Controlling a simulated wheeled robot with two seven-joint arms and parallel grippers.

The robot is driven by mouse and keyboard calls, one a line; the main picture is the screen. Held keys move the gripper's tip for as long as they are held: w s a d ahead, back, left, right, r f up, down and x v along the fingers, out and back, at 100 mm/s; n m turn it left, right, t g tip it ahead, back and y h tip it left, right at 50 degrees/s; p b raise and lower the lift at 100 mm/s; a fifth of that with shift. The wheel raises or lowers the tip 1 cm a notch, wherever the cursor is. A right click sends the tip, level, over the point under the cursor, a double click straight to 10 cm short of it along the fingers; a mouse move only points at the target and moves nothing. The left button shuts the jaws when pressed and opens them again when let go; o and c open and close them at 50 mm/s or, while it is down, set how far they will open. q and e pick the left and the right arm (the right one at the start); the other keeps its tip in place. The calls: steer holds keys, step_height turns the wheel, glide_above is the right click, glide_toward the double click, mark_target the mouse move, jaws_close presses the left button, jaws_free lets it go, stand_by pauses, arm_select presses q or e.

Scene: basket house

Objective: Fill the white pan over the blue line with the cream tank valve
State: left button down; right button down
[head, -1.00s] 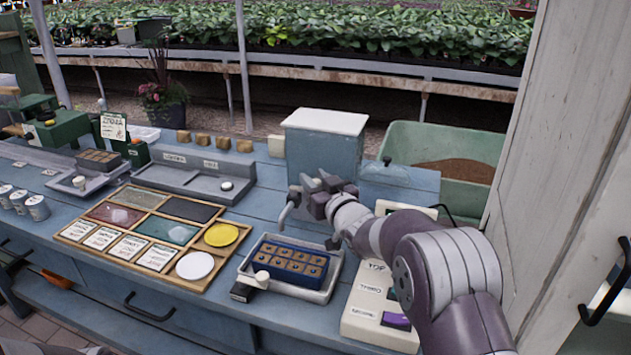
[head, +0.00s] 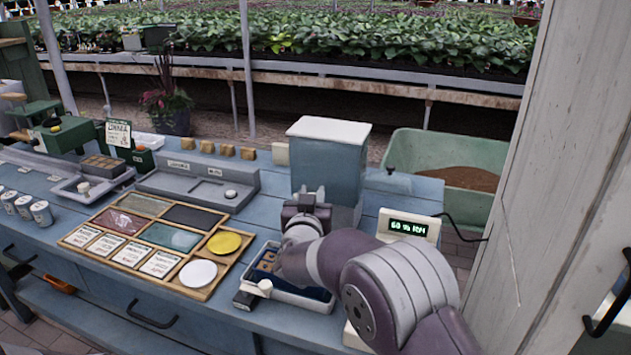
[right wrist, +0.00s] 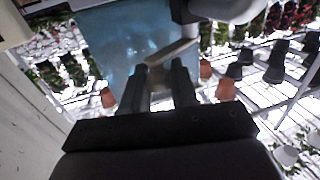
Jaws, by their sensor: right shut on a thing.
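The tank (head: 328,165) is a blue-grey body with a cream lid, standing at the back of the bench. My right gripper (head: 307,192) is raised against its front. In the right wrist view its fingers (right wrist: 163,88) are closed around a pale lever-like piece, the valve handle (right wrist: 172,53), in front of the blue tank wall. The white pan (head: 299,300) sits on the bench below my right arm and holds a blue tray (head: 262,266) with brown cells. My arm hides much of the pan. I cannot make out a blue line or water level. My left gripper is out of view.
A wooden divided tray with coloured squares, cards, a yellow disc (head: 223,242) and a white disc (head: 199,273) lies left of the pan. A cream box with a green display (head: 408,227) stands right. A green tub (head: 445,150) is behind. A white door post closes the right side.

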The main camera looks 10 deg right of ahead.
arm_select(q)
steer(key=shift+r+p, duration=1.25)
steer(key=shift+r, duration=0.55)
arm_select(e)
steer(key=shift+a+r+m+g+h, duration=0.2)
steer(key=shift+m+g+h, duration=0.1)
steer(key=shift+m+h, duration=0.3)
steer(key=shift+a+r+m+g+h, duration=0.2)
steer(key=shift+m+g+h, duration=0.15)
steer(key=shift+h, duration=0.35)
steer(key=c, duration=1.1)
jaws_free()
steer(key=shift+o, duration=0.6)
steer(key=shift+s+a+f, duration=0.1)
step_height(320, 180, up, 4)
steer(key=shift+r+p, duration=0.1)
steer(key=shift+p, duration=0.35)
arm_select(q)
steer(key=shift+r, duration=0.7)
arm_select(e)
steer(key=s+d+r, duration=0.7)
steer(key=s+d, duration=0.1)
steer(key=shift+s+d, duration=0.15)
